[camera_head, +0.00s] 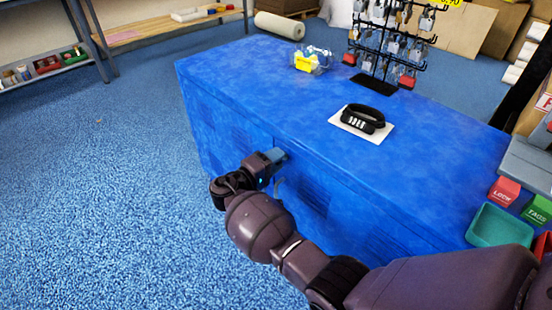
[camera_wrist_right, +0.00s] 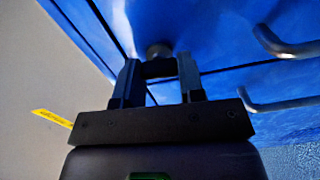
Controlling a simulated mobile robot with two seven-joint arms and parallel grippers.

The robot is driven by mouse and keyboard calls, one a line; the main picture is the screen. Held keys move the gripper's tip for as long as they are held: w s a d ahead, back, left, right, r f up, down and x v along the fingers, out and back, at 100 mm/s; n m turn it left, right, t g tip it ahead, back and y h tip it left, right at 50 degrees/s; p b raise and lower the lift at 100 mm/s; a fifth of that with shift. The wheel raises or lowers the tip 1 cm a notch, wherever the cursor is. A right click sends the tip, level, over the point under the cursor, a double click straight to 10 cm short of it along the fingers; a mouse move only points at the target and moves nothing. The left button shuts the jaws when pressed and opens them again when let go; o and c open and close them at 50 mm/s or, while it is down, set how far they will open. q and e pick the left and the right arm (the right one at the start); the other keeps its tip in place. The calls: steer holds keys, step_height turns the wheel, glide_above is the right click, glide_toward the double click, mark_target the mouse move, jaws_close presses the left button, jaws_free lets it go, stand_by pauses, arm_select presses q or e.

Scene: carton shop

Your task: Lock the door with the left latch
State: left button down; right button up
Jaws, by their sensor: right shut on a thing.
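A blue cabinet (camera_head: 225,130) stands ahead, with its door front facing me. My right gripper (camera_head: 274,157) is at the cabinet front, just below the top edge. In the right wrist view my right gripper (camera_wrist_right: 160,70) has its two dark fingers on either side of a small dark piece. A round grey knob, which looks like part of the latch (camera_wrist_right: 158,50), shows just beyond the fingertips on the blue front. The fingers hide most of the latch, so I cannot tell its turn position. A curved door handle (camera_head: 279,187) is just below the gripper. My left gripper is not in view.
Two metal handles (camera_wrist_right: 286,44) (camera_wrist_right: 280,103) stick out from the front near my right gripper. On the cabinet top are a black lock on a white card (camera_head: 366,120), a small clear basket (camera_head: 312,61) and a padlock rack (camera_head: 385,55). Blue floor at left is clear.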

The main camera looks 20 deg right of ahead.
steer(key=shift+n, duration=0.6)
steer(key=o, duration=0.9)
steer(key=shift+o, duration=0.2)
steer(key=v, duration=1)
steer(key=shift+s+a+p, duration=0.2)
steer(key=shift+a+p, duration=0.15)
steer(key=shift+p, duration=0.05)
steer(key=shift+r, duration=0.1)
